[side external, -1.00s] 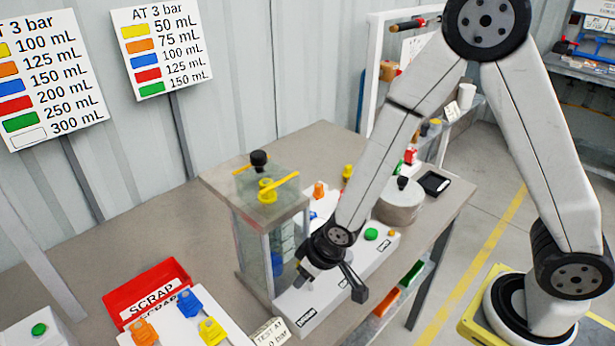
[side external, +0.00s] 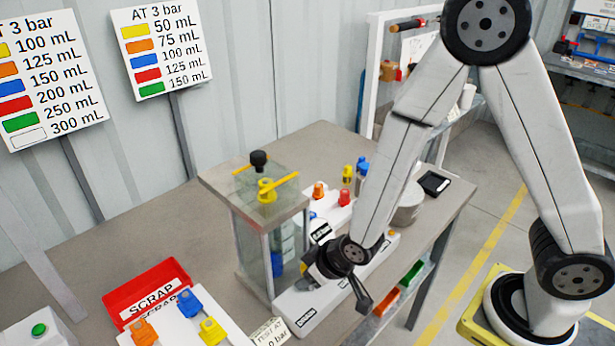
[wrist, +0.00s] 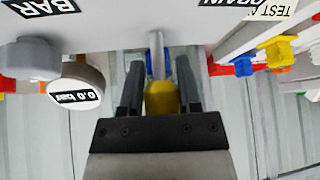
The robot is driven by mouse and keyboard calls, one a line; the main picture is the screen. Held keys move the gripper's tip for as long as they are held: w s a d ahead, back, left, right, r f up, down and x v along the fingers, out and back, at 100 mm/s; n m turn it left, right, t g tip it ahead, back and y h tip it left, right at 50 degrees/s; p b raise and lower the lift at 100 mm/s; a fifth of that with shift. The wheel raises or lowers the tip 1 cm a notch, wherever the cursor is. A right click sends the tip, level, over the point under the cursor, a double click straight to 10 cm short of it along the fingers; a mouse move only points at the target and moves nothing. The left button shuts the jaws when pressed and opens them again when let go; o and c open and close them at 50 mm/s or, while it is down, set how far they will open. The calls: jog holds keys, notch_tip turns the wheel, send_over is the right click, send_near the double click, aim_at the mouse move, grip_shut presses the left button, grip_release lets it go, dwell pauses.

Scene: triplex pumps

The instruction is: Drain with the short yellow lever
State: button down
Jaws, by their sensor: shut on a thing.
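The short yellow lever (wrist: 161,99) shows in the wrist view, with a grey stem running up from it to the white panel (wrist: 195,32). My gripper (wrist: 159,78) has one dark finger on each side of the lever and is shut on it. An upside-down DRAIN label (wrist: 235,3) is at the top edge, right of the stem. In the side view my gripper (side external: 315,268) is low at the front of the white unit (side external: 300,308), right of the clear tank (side external: 263,245).
A dial reading 0.0 bar (wrist: 77,92) hangs close on the left in the wrist view. Yellow, orange and blue pieces (wrist: 275,50) lie to the right.

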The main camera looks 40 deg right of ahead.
jog(key=shift+s+t, duration=0.6)
jog(key=shift+t, duration=0.7)
jog(key=shift+s+t, duration=0.1)
jog(key=shift+t, duration=0.2)
jog(key=shift+c, duration=1.4)
grip_release()
jog(key=shift+w+g, duration=0.3)
jog(key=shift+g, duration=0.2)
